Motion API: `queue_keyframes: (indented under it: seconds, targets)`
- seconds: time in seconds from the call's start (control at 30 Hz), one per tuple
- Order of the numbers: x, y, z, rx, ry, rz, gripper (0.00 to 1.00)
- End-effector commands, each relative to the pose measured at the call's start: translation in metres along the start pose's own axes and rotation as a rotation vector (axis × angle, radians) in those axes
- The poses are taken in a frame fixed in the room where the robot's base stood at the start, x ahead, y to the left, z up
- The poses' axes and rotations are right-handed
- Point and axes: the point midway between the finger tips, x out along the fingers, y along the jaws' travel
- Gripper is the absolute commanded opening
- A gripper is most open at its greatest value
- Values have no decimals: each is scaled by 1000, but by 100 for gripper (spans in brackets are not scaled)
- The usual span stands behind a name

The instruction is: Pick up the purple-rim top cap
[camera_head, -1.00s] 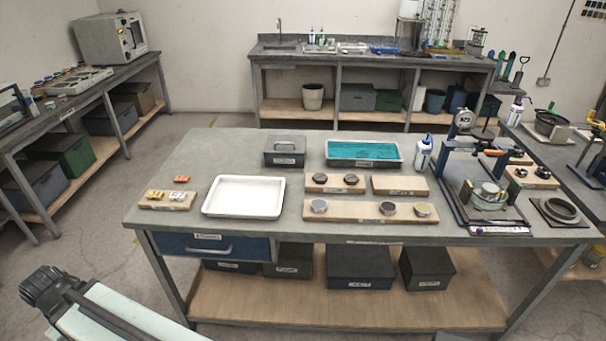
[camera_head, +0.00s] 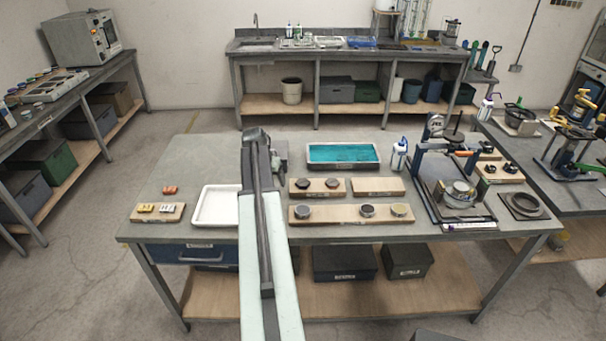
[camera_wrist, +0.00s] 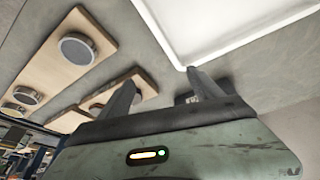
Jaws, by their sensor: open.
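Three round caps stand on the long front wooden board (camera_head: 340,217): a left cap (camera_head: 303,210), a middle cap (camera_head: 367,210) and a right cap (camera_head: 400,209). I cannot make out which cap has a purple rim. In the wrist view, a grey-topped cap (camera_wrist: 77,48) is nearest, with another cap (camera_wrist: 27,95) farther along the same board. My gripper (camera_wrist: 161,76) is open and empty, above the table between that board and the white tray, apart from the caps.
The white tray (camera_head: 215,207) is partly hidden behind my arm. The table's back left is clear.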

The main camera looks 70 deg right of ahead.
Motion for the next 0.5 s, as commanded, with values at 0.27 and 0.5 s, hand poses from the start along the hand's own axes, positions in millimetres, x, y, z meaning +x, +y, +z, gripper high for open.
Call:
queue_keyframes:
  seconds: [0.27,0.5]
  targets:
    - [9,87,-64,172,39,46,74]
    - [33,86,-62,169,39,45,74]
